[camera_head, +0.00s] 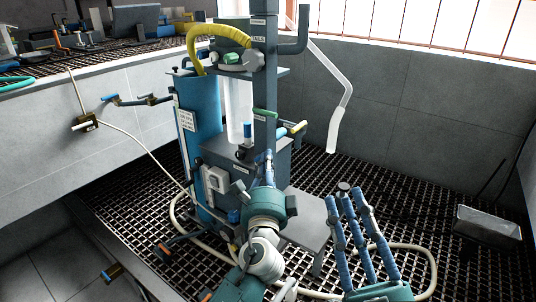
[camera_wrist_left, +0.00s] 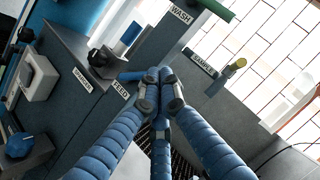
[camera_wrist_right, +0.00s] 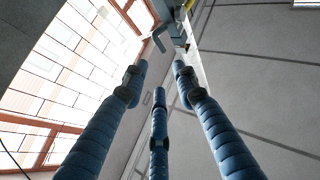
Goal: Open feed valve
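A grey unit carries a FEED label (camera_wrist_left: 120,90) in the left wrist view. A valve with an upright blue handle (camera_wrist_left: 131,34) on a dark body (camera_wrist_left: 103,60) sits by that label. In the head view the blue handle (camera_head: 248,130) stands on the grey unit. My left gripper (camera_wrist_left: 152,82) has its fingers drawn together in front of the label, beside the blue handle and apart from it. Nothing shows clearly between its fingers. In the head view my left gripper (camera_head: 266,160) is at the unit's front. My right gripper (camera_head: 352,192) is open and empty; its spread fingers also show in the right wrist view (camera_wrist_right: 160,85).
A green handle (camera_wrist_left: 218,10) is by a WASH label (camera_wrist_left: 180,13), and a yellow handle (camera_wrist_left: 236,65) is beside another label. A blue tank (camera_head: 196,140) stands left of the unit. A hose (camera_head: 430,265) lies on the floor grating (camera_head: 400,200). A grey box (camera_head: 488,222) is at right.

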